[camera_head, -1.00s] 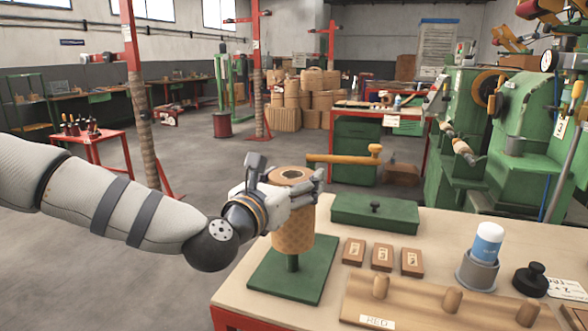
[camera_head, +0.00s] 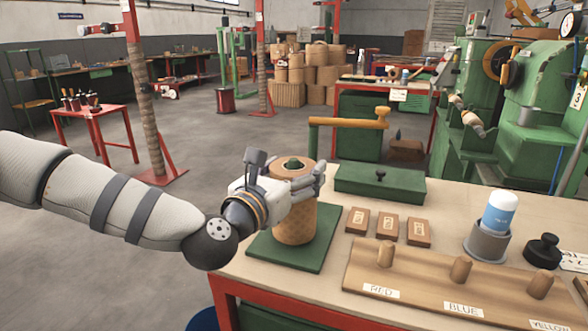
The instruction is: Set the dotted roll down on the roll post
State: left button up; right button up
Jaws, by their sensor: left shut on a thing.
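The dotted roll (camera_head: 294,222) is a tan, upright cylinder with a dark dot pattern, near the left end of the workbench. The roll post's green square base (camera_head: 262,252) lies flat on the bench beneath it. The post's rounded green tip (camera_head: 293,164) shows in the hole at the top of the roll, so the roll is around the post. The roll's lower end is at the base; whether it fully touches is hard to tell. My left gripper (camera_head: 306,184) is shut on the roll's upper part. My right gripper is not in view.
A wooden peg board (camera_head: 420,278) labelled RED, BLUE and YELLOW lies at the front. A blue-and-white container (camera_head: 499,212) sits in a grey holder (camera_head: 487,244).

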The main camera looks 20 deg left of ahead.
pick_arm(q)
jog(key=o, duration=2)
jog(key=shift+r, duration=0.15)
jog(key=shift+o, duration=0.2)
jog(key=shift+f, duration=0.2)
jog(key=s+a, duration=0.1)
jog(key=s, duration=0.6)
jog(key=shift+s+a, duration=0.15)
jog(key=shift+s, duration=0.05)
